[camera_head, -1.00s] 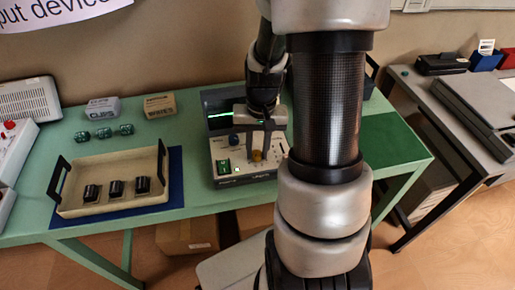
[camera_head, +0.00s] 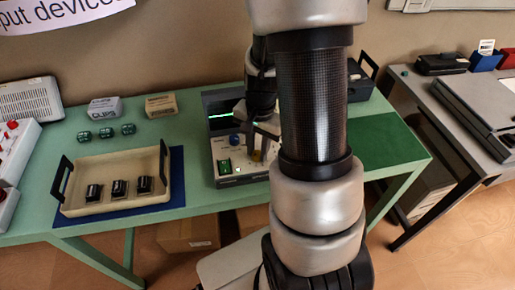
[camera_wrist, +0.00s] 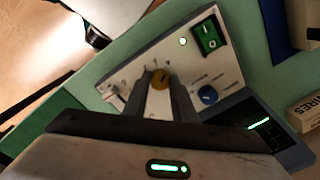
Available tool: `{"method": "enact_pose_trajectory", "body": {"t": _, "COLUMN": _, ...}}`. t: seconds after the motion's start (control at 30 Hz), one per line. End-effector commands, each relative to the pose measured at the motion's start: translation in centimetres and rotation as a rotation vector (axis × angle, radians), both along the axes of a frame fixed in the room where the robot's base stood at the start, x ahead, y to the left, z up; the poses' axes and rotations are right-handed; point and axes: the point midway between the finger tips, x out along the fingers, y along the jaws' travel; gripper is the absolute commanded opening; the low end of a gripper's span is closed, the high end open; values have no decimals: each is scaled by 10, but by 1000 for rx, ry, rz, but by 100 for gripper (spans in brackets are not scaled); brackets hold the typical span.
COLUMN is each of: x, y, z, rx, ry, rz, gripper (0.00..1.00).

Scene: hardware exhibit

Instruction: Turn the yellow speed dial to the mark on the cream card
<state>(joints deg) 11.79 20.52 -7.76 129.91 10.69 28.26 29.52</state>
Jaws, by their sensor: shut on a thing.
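The yellow dial (camera_wrist: 160,80) sits on the pale front panel of a grey device (camera_wrist: 131,72). My gripper (camera_wrist: 161,84) is shut on the dial, one finger on each side, in the wrist view. Small marks stand around the dial, but I cannot read which one it points to. In the head view my gripper (camera_head: 258,150) reaches down to the device panel (camera_head: 227,180), and the dial is mostly hidden by the fingers and arm. I cannot pick out the cream card in either view.
The panel also has a green switch (camera_wrist: 208,38), a blue knob (camera_wrist: 208,94) and a lit screen (camera_wrist: 259,124). A cream tray (camera_head: 120,206) with black parts stands left on the green table (camera_head: 200,205). A dark bin (camera_head: 357,84) stands behind my arm.

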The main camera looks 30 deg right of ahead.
Motion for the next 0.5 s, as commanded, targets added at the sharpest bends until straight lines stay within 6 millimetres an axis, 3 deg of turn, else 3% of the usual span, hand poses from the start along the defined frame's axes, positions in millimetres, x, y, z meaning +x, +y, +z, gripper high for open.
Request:
{"method": "enact_pose_trajectory", "body": {"t": 0.37, "x": 1, "y": 0, "z": 0, "rx": 0, "ry": -2, "rz": -6, "gripper": 2}}
{"method": "enact_pose_trajectory", "body": {"t": 0.4, "x": 1, "y": 0, "z": 0, "rx": 0, "ry": -2, "rz": -6, "gripper": 31}}
{"method": "enact_pose_trajectory", "body": {"t": 0.5, "x": 1, "y": 0, "z": 0, "rx": 0, "ry": -2, "rz": -5, "gripper": 43}}
